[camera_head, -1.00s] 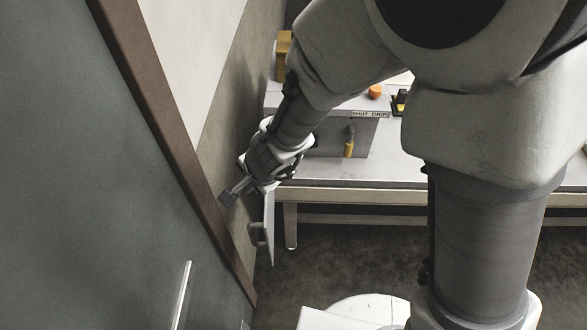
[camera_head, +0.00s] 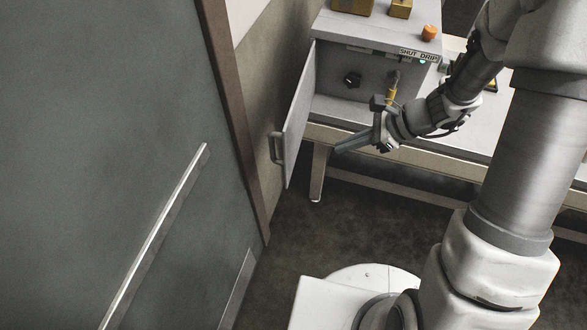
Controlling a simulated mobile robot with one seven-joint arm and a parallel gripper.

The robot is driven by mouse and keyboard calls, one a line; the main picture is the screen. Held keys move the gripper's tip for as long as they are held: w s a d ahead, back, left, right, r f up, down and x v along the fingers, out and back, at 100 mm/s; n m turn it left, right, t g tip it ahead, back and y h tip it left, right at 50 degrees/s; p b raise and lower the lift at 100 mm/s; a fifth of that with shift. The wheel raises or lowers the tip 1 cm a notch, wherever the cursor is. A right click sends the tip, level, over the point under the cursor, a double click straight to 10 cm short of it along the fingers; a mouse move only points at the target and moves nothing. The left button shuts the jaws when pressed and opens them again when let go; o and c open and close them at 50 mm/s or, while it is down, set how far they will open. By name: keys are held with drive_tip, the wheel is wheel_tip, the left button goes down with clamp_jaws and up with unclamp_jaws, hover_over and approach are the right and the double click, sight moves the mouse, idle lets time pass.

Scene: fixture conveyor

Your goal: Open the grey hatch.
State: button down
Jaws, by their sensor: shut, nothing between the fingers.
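The grey hatch (camera_head: 300,112) stands swung wide open at the left side of the grey box (camera_head: 335,48), its handle (camera_head: 276,148) on the left face. My wrist partly hides the box's lower right front.
The box stands on a pale table (camera_head: 481,128) with an orange button (camera_head: 429,33) and a "SHUT DRIP" label on top. A large grey door (camera_head: 110,130) with a long bar handle fills the left. Dark floor (camera_head: 310,235) lies clear in front.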

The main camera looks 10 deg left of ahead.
approach(288, 161)
wheel_tip(288, 161, down, 5)
drive_tip(key=a, duration=0.3)
drive_tip(key=shift+w+a+r+m, duration=0.15)
drive_tip(key=shift+w+a+m, duration=0.15)
drive_tip(key=shift+a, duration=0.2)
drive_tip(key=a+b, duration=0.2)
drive_tip(key=a, duration=0.6)
drive_tip(key=shift+a, duration=0.35)
drive_tip(key=shift+w, duration=0.15)
